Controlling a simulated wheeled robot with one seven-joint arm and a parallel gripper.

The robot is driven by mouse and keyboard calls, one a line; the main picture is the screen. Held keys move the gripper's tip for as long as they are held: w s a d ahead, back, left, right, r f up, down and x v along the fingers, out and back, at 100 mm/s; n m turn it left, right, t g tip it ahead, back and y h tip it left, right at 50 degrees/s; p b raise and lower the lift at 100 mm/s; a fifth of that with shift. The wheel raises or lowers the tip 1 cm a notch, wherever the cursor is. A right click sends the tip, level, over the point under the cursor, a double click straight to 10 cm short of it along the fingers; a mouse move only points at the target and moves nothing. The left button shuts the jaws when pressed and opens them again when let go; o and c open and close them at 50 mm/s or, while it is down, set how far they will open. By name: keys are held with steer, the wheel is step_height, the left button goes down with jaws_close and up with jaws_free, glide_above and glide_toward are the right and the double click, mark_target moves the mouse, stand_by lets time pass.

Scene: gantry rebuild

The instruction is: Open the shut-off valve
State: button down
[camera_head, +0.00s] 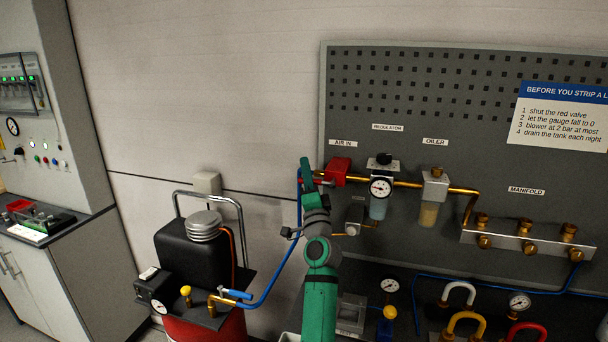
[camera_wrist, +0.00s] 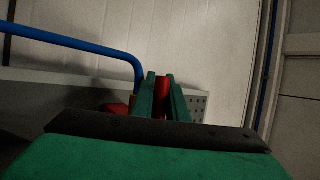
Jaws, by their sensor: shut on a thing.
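The shut-off valve (camera_head: 339,169) is a red block on the brass air line, under the AIR IN label at the left of the grey panel. My gripper (camera_head: 319,181) is at its left side. In the wrist view the two green fingers of my gripper (camera_wrist: 162,100) are closed around a narrow red piece, the valve's handle (camera_wrist: 161,83). More red shows left of the fingers, partly hidden. My arm hides part of the valve's left side in the head view, so I cannot tell the handle's full angle.
A pressure gauge (camera_head: 381,187) and regulator sit right of the valve, then an oiler (camera_head: 434,187) and a manifold (camera_head: 527,242). A blue hose (camera_head: 277,281) runs up close beside my arm, from the compressor (camera_head: 190,257) at lower left. The wall above is clear.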

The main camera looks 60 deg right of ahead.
steer(key=shift+s+d+r+m, duration=0.1)
steer(key=shift+s+d+m, duration=0.05)
steer(key=shift+s+m, duration=0.2)
steer(key=c, duration=1.7)
jaws_free()
steer(key=shift+c, duration=0.2)
steer(key=shift+w, duration=0.1)
steer(key=v, duration=1.1)
steer(key=shift+w, duration=0.1)
